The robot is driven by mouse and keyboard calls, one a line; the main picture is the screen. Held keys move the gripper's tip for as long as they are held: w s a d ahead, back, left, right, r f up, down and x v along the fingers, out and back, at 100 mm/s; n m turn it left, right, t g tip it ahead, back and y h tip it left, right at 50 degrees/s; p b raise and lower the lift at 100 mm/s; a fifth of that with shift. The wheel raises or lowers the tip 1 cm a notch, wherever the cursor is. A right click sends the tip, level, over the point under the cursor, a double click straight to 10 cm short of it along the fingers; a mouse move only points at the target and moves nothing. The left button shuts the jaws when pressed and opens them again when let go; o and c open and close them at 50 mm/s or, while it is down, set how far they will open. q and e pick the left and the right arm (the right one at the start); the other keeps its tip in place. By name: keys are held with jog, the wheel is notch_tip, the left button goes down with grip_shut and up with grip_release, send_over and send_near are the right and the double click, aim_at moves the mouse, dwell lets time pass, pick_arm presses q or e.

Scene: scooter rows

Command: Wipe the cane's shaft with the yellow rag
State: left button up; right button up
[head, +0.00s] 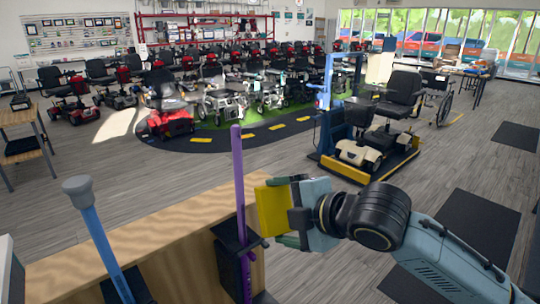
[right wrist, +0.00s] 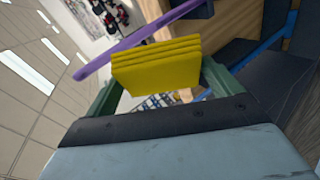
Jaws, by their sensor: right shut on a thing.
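The yellow rag (head: 271,209) is a folded, layered block held in my right gripper (head: 279,210). In the right wrist view the rag (right wrist: 156,66) sits between the two green fingers. A purple cane (head: 238,170) stands upright just left of the rag, its lower part in a black holder (head: 229,270). In the head view a narrow gap shows between rag and shaft. In the right wrist view the purple shaft (right wrist: 130,42) runs slanted right behind the rag's edge; I cannot tell whether they touch. My left gripper is not in view.
A blue shaft with a grey knob (head: 78,186) leans at the left in front of the wooden counter (head: 150,235). A scooter on a blue and yellow lift (head: 365,150) stands beyond my right arm. Rows of scooters fill the back. The grey floor between is clear.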

jog(key=w+r+n+y, duration=0.1)
jog(key=r+n+y, duration=0.1)
jog(key=r, duration=0.1)
jog(key=w+a+r+n+y, duration=0.1)
jog(key=r+n+y, duration=0.1)
jog(key=r, duration=0.1)
jog(key=w+a+r+n+y, duration=0.1)
jog(key=r+n+y, duration=0.1)
jog(key=r+y, duration=0.1)
jog(key=shift+a+r, duration=0.15)
jog(key=shift+r, duration=0.2)
jog(key=shift+w+a+r, duration=0.15)
jog(key=shift+w+a, duration=0.1)
jog(key=shift+w, duration=0.2)
jog(key=shift+w+a+p, duration=0.2)
jog(key=shift+w+a, duration=0.55)
jog(key=shift+w, duration=0.25)
jog(key=shift+w+a+p, duration=0.2)
jog(key=shift+w+a, duration=0.5)
jog(key=shift+w, duration=0.25)
jog(key=shift+w+a+b, duration=0.55)
jog(key=shift+w+b, duration=0.25)
jog(key=shift+b, duration=0.15)
jog(key=shift+w+a+b, duration=0.1)
jog(key=shift+a+b, duration=0.05)
jog(key=shift+b, duration=2.45)
